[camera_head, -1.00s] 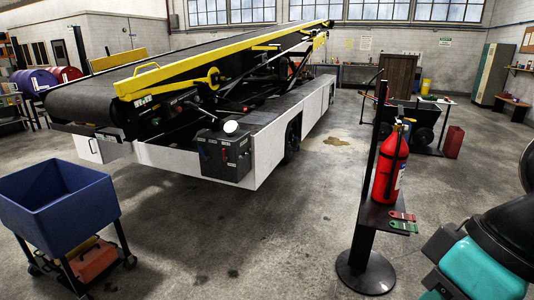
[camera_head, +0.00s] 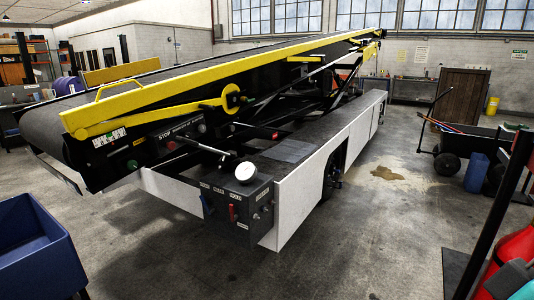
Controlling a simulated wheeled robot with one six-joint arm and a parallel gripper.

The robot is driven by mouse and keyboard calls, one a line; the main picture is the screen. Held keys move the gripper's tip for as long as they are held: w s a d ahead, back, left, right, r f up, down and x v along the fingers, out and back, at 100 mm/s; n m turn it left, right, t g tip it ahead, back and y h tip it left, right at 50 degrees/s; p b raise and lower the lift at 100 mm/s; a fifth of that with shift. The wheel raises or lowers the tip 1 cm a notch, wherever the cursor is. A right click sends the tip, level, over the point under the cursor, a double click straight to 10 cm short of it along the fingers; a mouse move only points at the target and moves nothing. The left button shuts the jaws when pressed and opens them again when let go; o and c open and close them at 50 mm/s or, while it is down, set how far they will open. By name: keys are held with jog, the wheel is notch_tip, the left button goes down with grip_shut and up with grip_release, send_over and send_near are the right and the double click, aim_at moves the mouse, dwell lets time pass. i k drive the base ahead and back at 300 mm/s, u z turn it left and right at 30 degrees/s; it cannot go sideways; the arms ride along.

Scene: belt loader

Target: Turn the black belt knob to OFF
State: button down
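The belt loader has a yellow-railed sloping belt (camera_head: 180,90) on a white chassis (camera_head: 310,190). A dark side panel with a STOP label (camera_head: 165,135) carries a green button (camera_head: 131,164) and a red button (camera_head: 171,145). My gripper is not in view.
A blue bin (camera_head: 35,255) stands at the lower left. A red fire extinguisher (camera_head: 510,265) and its dark post (camera_head: 497,215) are close at the lower right. A dark cart (camera_head: 470,140) stands at the right. The concrete floor right of the loader is mostly clear, with a brown stain.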

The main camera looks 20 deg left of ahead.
aim_at(188, 135)
jog(key=i, duration=0.55)
jog(key=u, duration=3.4)
jog(key=i, duration=0.95)
jog(key=z, duration=1.95)
jog(key=i, duration=1.35)
jog(key=u, duration=0.1)
